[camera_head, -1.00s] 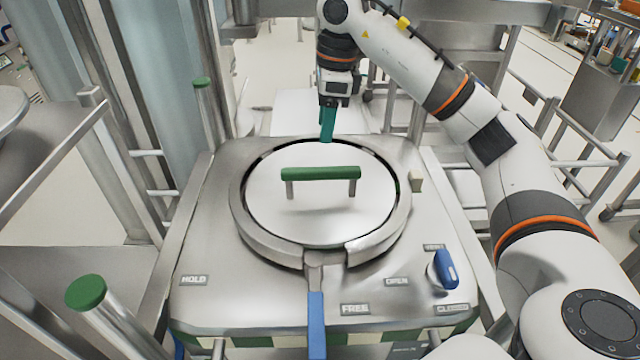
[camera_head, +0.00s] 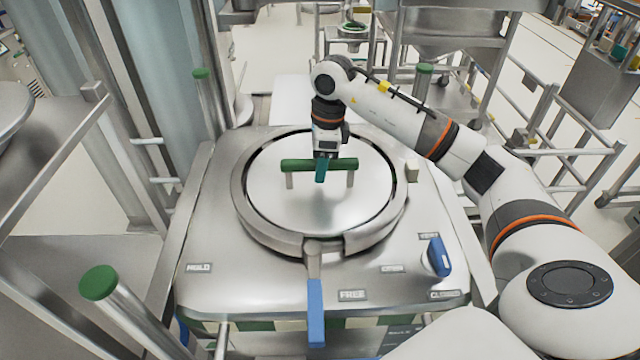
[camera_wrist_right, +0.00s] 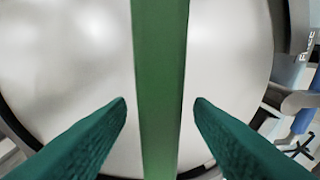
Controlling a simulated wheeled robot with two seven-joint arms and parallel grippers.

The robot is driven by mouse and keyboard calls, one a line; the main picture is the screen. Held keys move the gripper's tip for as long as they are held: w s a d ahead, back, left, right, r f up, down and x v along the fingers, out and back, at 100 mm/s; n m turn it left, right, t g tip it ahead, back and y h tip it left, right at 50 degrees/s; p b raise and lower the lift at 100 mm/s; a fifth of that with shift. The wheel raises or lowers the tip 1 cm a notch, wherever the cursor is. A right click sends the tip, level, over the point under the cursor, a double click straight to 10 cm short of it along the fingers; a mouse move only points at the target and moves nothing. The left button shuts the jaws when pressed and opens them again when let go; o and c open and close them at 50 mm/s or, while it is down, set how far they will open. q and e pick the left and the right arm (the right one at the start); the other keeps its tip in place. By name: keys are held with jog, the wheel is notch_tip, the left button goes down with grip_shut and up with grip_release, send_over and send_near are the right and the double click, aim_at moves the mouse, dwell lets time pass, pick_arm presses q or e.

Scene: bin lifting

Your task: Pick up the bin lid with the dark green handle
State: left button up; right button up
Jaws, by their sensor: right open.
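The bin lid (camera_head: 300,212) is a round, light metal disc seated in a metal ring on top of the bin. Its dark green handle (camera_head: 292,165) is a bar on two short posts. My right gripper (camera_head: 321,178) is at the middle of the handle, pointing down, and hides part of it. In the right wrist view the handle (camera_wrist_right: 160,90) runs up between the two teal fingers (camera_wrist_right: 160,102), with a gap on each side. The right gripper is open. The lid (camera_wrist_right: 75,60) fills the background there. My left gripper is not in view.
A clamp ring (camera_head: 262,232) surrounds the lid, with a blue-handled lever (camera_head: 316,312) at the front. A blue knob (camera_head: 439,257) stands at the front right of the bin top. Green-capped posts (camera_head: 98,283) stand at the left. A small beige block (camera_head: 412,171) sits right of the ring.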

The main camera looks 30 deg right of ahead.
jog(key=shift+f+b, duration=0.3)
jog(key=shift+b, duration=0.05)
dwell(0.4)
grip_shut()
dwell(0.4)
dwell(1.0)
jog(key=shift+w+r, duration=0.15)
jog(key=shift+r, duration=0.05)
